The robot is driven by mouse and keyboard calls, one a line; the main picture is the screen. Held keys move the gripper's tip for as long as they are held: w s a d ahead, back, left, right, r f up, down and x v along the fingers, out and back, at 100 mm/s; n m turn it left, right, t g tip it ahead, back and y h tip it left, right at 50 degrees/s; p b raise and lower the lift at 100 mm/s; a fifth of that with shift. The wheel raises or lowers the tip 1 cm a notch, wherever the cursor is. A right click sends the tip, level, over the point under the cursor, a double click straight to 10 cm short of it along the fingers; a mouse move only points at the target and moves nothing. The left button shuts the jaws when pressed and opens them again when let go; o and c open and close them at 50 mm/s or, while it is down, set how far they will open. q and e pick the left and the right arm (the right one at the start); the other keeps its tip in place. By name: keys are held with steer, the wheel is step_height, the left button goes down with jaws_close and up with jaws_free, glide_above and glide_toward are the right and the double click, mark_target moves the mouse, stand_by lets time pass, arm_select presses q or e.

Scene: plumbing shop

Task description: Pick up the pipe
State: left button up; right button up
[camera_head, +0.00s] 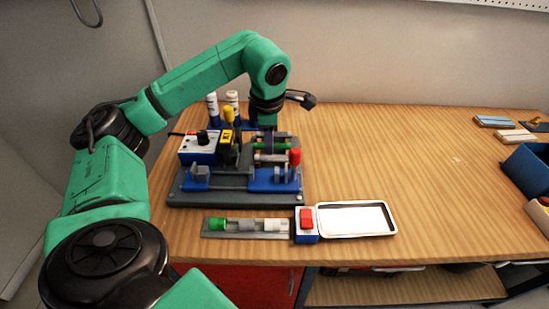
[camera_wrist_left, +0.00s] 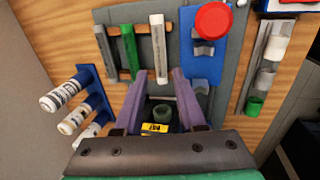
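Several short pipes lie side by side on a rack on the grey workstation (camera_head: 235,196). In the left wrist view they are a grey pipe (camera_wrist_left: 105,52), a green pipe (camera_wrist_left: 131,50) and a white pipe (camera_wrist_left: 157,48). I cannot tell which one the task means. My left gripper (camera_head: 268,126) points down over the rack. In the left wrist view its purple fingers (camera_wrist_left: 158,77) are apart, with the white pipe's near end seen between them. Contact cannot be judged. My right gripper is out of view.
A red-knobbed blue fixture (camera_head: 272,182) and a blue-white box (camera_head: 200,150) stand on the workstation. White-capped tubes (camera_head: 212,108) stand behind. In front are a strip of fittings (camera_head: 210,233), a red-switch box (camera_head: 306,236) and a white tray (camera_head: 392,230). The table's right middle is clear.

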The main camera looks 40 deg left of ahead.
mark_target(270, 157)
arm_select(q)
steer(key=p+x, duration=0.1)
steer(key=x, duration=0.5)
steer(key=shift+p, duration=0.3)
steer(key=shift+r, duration=0.1)
jaws_close()
